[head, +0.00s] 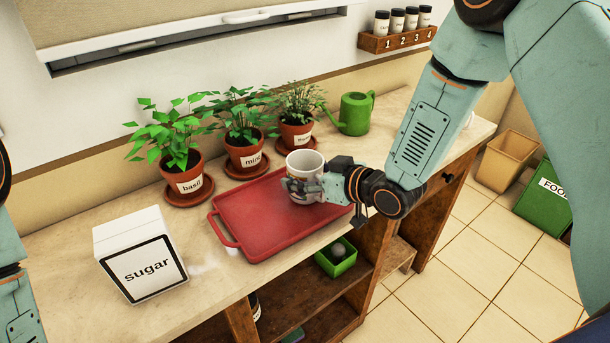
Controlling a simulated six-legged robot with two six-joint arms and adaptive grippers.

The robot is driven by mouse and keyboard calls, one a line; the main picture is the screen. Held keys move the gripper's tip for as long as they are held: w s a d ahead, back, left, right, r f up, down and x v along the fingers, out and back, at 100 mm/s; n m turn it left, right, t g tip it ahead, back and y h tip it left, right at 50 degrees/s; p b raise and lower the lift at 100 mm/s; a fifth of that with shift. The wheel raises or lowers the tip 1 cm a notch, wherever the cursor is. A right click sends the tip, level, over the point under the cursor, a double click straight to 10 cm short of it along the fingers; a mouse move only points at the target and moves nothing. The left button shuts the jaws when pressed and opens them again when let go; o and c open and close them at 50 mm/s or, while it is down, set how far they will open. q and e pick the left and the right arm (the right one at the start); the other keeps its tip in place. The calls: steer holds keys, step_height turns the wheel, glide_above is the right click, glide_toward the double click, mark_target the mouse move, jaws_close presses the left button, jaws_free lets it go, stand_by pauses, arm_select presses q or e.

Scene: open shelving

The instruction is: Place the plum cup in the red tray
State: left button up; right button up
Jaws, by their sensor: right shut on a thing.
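The plum cup (304,163) is a white cup with a dark printed pattern low on its side. It is upright over the far right part of the red tray (248,226). I cannot tell whether its base touches the tray. My right gripper (302,188) comes in from the right and is shut on the cup, hiding part of its lower side. The tray lies on the counter and is otherwise empty. Parts of my left arm show at the left edge, but its gripper is out of view.
Potted plants labelled basil (186,183), mint (246,152) and a third (297,130) stand behind the tray. A green watering can (355,114) is at the back right. A white sugar box (142,262) stands left of the tray. Open shelves lie below the counter.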

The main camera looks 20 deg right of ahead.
mark_target(319, 176)
steer(key=shift+w+d, duration=0.15)
steer(key=shift+d, duration=0.1)
steer(key=o, duration=1)
steer(key=shift+c, duration=0.2)
steer(key=o, duration=0.3)
steer(key=shift+s+a+r, duration=0.1)
steer(key=shift+s+a, duration=0.15)
steer(key=shift+s, duration=0.05)
steer(key=shift+o, duration=0.6)
steer(key=shift+w+d+f, duration=0.2)
steer(key=shift+s+r, duration=0.25)
steer(key=shift+r, duration=0.05)
steer(key=p+v, duration=0.2)
steer(key=v, duration=0.6)
steer(key=shift+s+r, duration=0.15)
steer(key=p+v, duration=0.1)
steer(key=v, duration=0.2)
steer(key=shift+s, duration=0.1)
